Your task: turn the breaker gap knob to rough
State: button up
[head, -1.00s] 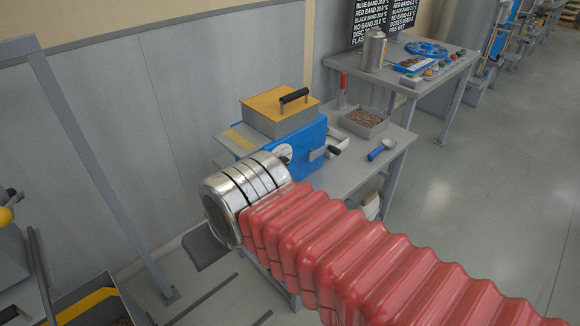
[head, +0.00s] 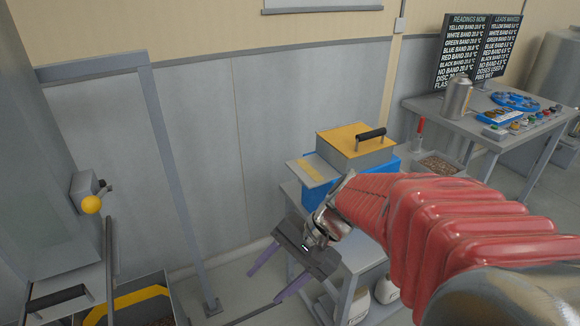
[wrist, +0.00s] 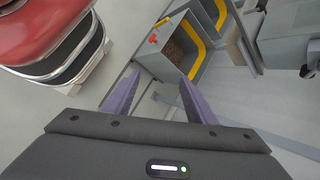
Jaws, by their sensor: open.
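A blue machine (head: 316,172) with a yellow-topped hopper (head: 352,137) stands on a grey bench, right of centre in the head view. It appears to be the breaker. My red-sleeved arm covers its front face, so no gap knob or marking shows. My gripper (head: 265,284) is in front of the bench and to the left of the machine, pointing down and left. Its two purple fingers are spread and empty. The wrist view also shows my gripper (wrist: 157,85) open over the floor, with nothing between the fingers.
A grey post frame (head: 180,190) rises left of my gripper.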

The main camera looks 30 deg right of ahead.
jog(key=w+d+f+m+t+y, duration=0.1)
jog(key=w+d+f+m+t, duration=0.1)
jog(key=w+d+m+t, duration=0.45)
jog(key=w+d+f+m+t+y, duration=0.1)
jog(key=w+d+m+t+y, duration=0.15)
jog(key=d+m, duration=0.65)
jog(key=s+d+f+m+t+h, duration=0.1)
jog(key=d+f+m+t+h, duration=0.1)
jog(key=d, duration=0.5)
jog(key=s+d+f+m+t+h, duration=0.1)
jog(key=d+f+m+t+h, duration=0.1)
jog(key=d+m+h, duration=0.2)
jog(key=s+d+f+m+t+h, duration=0.2)
jog(key=d+f+m+h, duration=0.1)
jog(key=d, duration=0.8)
jog(key=shift+m+t+h, duration=0.3)
jog(key=shift+m+h, duration=0.15)
jog(key=shift+m, duration=0.6)
jog(key=shift+w, duration=0.1)
jog(key=w, duration=1.3)
jog(key=shift+w+a, duration=0.2)
jog(key=shift+w, duration=0.2)
